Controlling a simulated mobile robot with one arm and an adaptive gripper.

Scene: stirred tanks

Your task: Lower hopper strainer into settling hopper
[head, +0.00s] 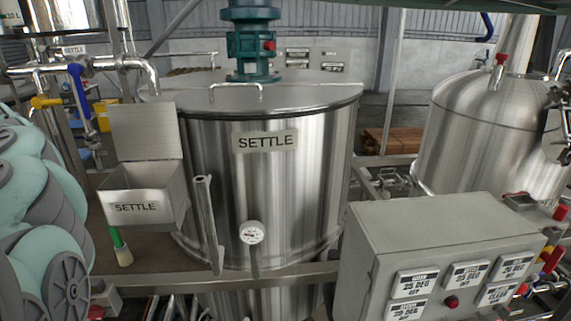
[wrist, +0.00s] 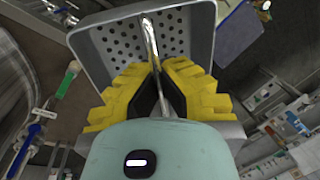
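The settling hopper (head: 124,194) is a steel box labelled SETTLE, on the left side of the SETTLE tank in the head view. Its flat lid (head: 146,131) stands raised behind it. The hopper strainer (wrist: 207,38) is a grey, square-rimmed tray with a perforated face and a thin metal handle, in the wrist view. My gripper (wrist: 157,70), with yellow ribbed fingers, is shut on the strainer's handle. The head view shows my arm at the left edge but not the gripper or strainer. The hopper cannot be made out in the wrist view.
The large SETTLE tank (head: 265,185) stands right of the hopper, with a pipe (head: 207,220) and a gauge (head: 252,233) in front. A grey control box (head: 440,235) is at the lower right. Pipes with a blue-handled valve (head: 78,85) run above left of the hopper.

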